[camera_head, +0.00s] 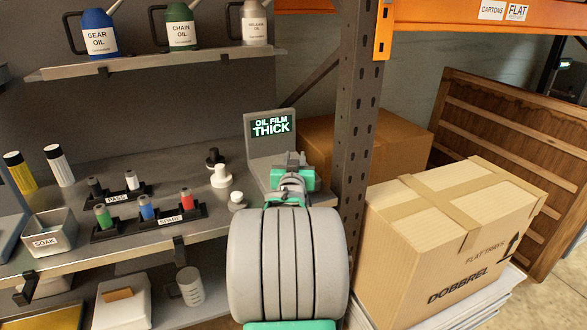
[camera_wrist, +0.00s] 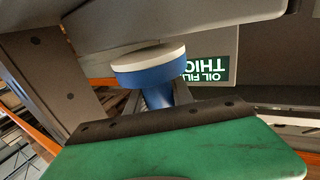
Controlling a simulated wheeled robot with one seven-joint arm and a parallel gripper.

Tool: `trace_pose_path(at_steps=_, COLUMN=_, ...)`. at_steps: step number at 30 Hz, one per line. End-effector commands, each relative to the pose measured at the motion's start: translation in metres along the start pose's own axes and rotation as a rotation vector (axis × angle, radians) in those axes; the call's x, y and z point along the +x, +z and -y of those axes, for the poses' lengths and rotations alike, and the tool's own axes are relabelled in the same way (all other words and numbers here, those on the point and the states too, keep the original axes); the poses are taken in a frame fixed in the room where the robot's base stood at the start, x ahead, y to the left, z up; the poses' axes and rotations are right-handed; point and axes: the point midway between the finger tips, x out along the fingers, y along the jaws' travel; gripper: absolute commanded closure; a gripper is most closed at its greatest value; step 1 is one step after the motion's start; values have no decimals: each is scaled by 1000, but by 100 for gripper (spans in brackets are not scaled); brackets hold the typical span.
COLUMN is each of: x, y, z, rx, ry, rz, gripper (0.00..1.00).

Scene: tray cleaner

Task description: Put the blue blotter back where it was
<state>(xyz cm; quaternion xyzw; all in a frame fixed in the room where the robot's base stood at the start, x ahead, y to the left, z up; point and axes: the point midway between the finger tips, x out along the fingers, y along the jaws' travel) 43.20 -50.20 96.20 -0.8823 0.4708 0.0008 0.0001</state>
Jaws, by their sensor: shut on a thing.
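My gripper (camera_head: 291,163) is at the front of the grey stand whose screen (camera_head: 271,126) reads OIL FILM THICK. In the wrist view, a round blue blotter (camera_wrist: 150,74) with a white rim and a narrower blue stem shows between the jaws, and my gripper is shut on it. In the head view, my gripper and arm hide this held blotter. A rack labelled SPARE (camera_head: 171,219) on the shelf holds a green, a blue (camera_head: 147,208) and a red piece. A rack labelled PASS (camera_head: 117,198) behind it holds a dark and a white piece.
Small black and white pieces (camera_head: 221,177) stand on the shelf left of my gripper. A SOAK tub (camera_head: 49,235) stands at the left. A dark upright post (camera_head: 358,130) and a large carton (camera_head: 440,250) bound the right side. Oil cans (camera_head: 181,27) stand on the upper shelf.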

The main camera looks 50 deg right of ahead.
Motion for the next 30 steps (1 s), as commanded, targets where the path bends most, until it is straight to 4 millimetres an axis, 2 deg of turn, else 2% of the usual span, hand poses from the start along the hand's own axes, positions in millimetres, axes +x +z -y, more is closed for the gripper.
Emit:
trace_pose_path(at_steps=1, x=1, y=9, z=0, rx=0, ry=0, rz=-2, gripper=100)
trace_pose_path(at_steps=7, x=1, y=5, z=0, rx=0, ry=0, rz=-2, gripper=100)
trace_pose_path(at_steps=13, x=1, y=11, z=0, rx=1, ry=-1, rz=-3, gripper=100)
trace_pose_path(at_steps=14, x=1, y=11, z=0, rx=1, ry=-1, rz=-2, gripper=72)
trace_pose_path(at_steps=15, x=1, y=10, z=0, rx=1, ry=-1, rz=-2, gripper=68)
trace_pose_path(at_steps=22, x=1, y=10, z=0, rx=1, ry=-1, rz=-2, gripper=50)
trace_pose_path(at_steps=30, x=1, y=8, z=0, rx=0, ry=0, rz=0, gripper=50)
